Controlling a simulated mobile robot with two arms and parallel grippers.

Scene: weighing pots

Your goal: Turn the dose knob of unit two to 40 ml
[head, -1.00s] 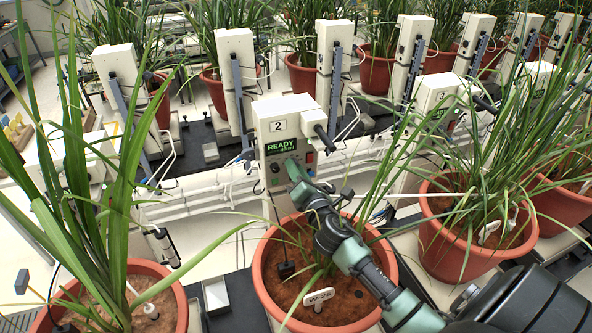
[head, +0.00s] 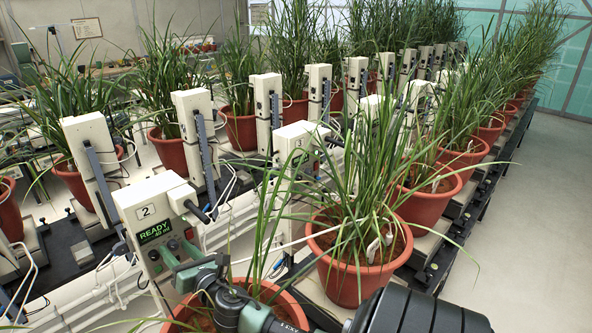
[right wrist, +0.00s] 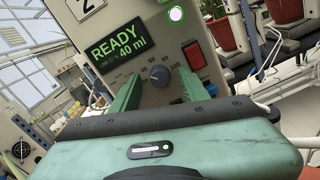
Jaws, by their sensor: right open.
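Unit two (head: 158,212) is a cream box labelled 2, at the lower left of the head view. Its green-lit display (right wrist: 128,48) reads READY and 40 ml in the right wrist view. The dose knob (right wrist: 161,82) is dark and round, with a printed scale around it, below the display. My right gripper (right wrist: 160,92) is open, with one green finger on each side of the knob in that view. I cannot tell whether the fingers touch it. In the head view my right gripper (head: 181,257) is at the unit's front. My left gripper is not in view.
A lit round button (right wrist: 176,14) and a red switch (right wrist: 194,54) are near the knob. A potted plant (head: 350,275) stands right of unit two, and leaves from a nearer pot (head: 285,300) rise beside my arm. More units and pots stand in rows behind.

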